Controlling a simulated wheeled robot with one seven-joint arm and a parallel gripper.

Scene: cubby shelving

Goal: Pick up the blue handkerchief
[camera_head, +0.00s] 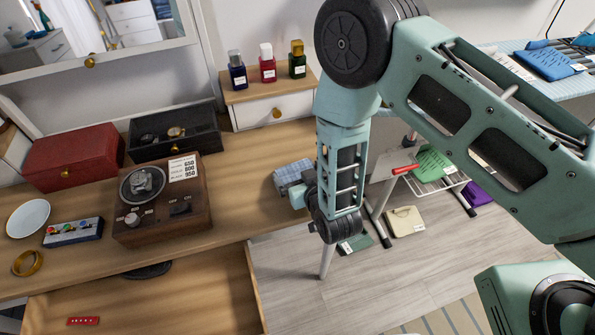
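A folded blue checked cloth (291,173), which looks like the blue handkerchief, is at the right end of the wooden dressing table top. My gripper (297,196) is at the end of my green arm, right beside the cloth's lower right side. The wrist and arm hide part of the gripper, and its fingers are too small and covered to show whether they are open or shut. I cannot tell whether the gripper touches the cloth.
The table (240,205) holds a brown box with dials (160,205), a red box (75,157) and a black tray (175,133). Three bottles stand on a small drawer unit (270,108). An open drawer (170,300) juts out below. A drying rack (430,175) stands right.

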